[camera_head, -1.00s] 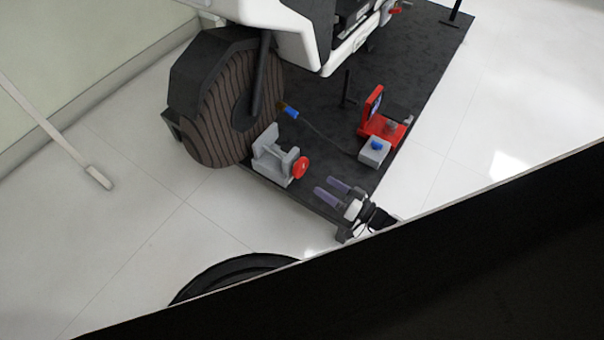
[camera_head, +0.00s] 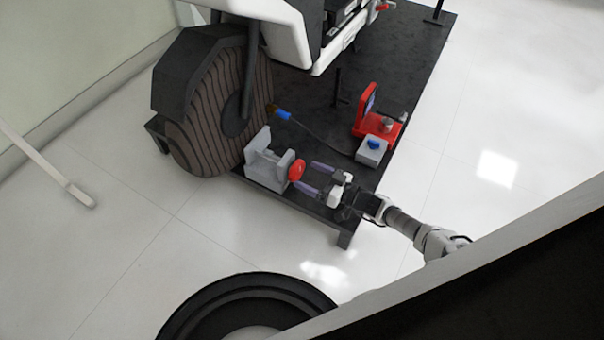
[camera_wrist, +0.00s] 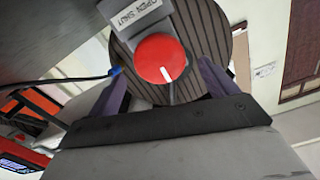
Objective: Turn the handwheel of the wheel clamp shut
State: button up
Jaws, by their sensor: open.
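The grey wheel clamp (camera_head: 266,166) stands on the dark platform beside the large brown-black wheel (camera_head: 208,118). Its red handwheel (camera_head: 297,170) faces my gripper (camera_head: 313,178), and the handwheel also shows in the wrist view (camera_wrist: 160,58). My gripper is open, its two purple fingers close to the handwheel. In the wrist view the fingers (camera_wrist: 165,88) lie left and right of the handwheel with gaps on both sides. A white mark on the handwheel points down and slightly right. A label (camera_wrist: 133,12) reading OPEN and SHUT is above it.
A grey box with a blue button (camera_head: 372,150) and a red device (camera_head: 378,124) stand to the right on the platform (camera_head: 418,60). A cable with a blue connector (camera_head: 283,114) lies behind the clamp. A black post (camera_head: 337,88) stands farther back.

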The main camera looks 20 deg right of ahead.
jog(key=x, duration=0.3)
jog(key=shift+w+a, duration=0.15)
jog(key=shift+a, duration=0.05)
jog(key=c, duration=1)
